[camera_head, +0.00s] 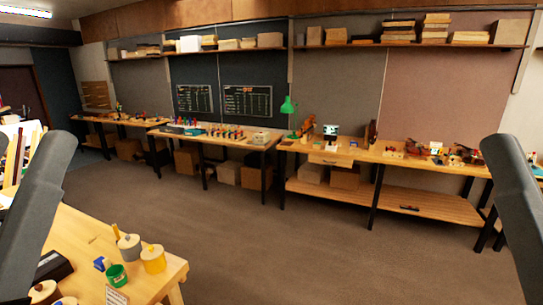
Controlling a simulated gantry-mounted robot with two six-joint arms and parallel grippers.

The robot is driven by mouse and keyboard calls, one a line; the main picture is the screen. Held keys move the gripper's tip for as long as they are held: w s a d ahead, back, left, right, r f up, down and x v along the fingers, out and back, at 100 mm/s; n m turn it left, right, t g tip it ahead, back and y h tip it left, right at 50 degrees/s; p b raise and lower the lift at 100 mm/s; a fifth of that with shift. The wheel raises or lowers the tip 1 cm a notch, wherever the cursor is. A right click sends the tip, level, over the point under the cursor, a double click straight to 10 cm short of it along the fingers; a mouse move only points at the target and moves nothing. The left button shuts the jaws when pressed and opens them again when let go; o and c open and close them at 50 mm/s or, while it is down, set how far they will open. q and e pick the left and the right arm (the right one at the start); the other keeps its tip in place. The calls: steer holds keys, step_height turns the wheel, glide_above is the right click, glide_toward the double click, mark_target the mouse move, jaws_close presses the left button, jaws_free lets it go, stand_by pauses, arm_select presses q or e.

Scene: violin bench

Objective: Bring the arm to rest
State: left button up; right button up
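Two dark grey links of my own arms show, one at the left edge and one at the right edge of the head view. Both run upward from the lower part of the picture. Neither gripper can be seen, so their fingers and anything they hold are out of view.
Long workbenches (420,162) line the far wall under shelves. The brown floor (270,245) between is clear.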

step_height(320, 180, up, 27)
steer(key=p, duration=2.4)
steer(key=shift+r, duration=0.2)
